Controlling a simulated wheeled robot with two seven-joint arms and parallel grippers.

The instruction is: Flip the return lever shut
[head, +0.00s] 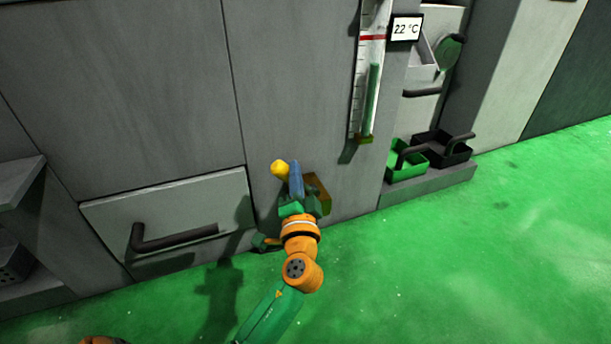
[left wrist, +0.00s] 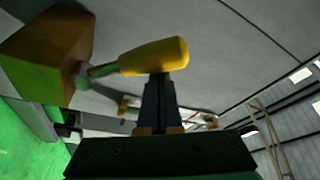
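The return lever has a yellow handle (head: 280,170) on a green stem, fixed to a brass-coloured block (head: 318,192) low on the grey machine front. In the left wrist view the yellow handle (left wrist: 153,56) lies nearly level, with its stem running left to the block (left wrist: 48,55). My left gripper (head: 295,178) is beside the handle, its blue fingers pointing up. In the left wrist view the fingers (left wrist: 161,88) look closed together, with their tips at the handle's underside. I cannot tell whether they touch it. My right gripper is not in view.
A drawer front with a dark bar handle (head: 175,238) is to the left. A tall gauge (head: 368,90) and a 22 °C display (head: 405,28) are above right. A green tray (head: 404,163) and a black tray (head: 446,148) sit on a low ledge. The green floor at right is clear.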

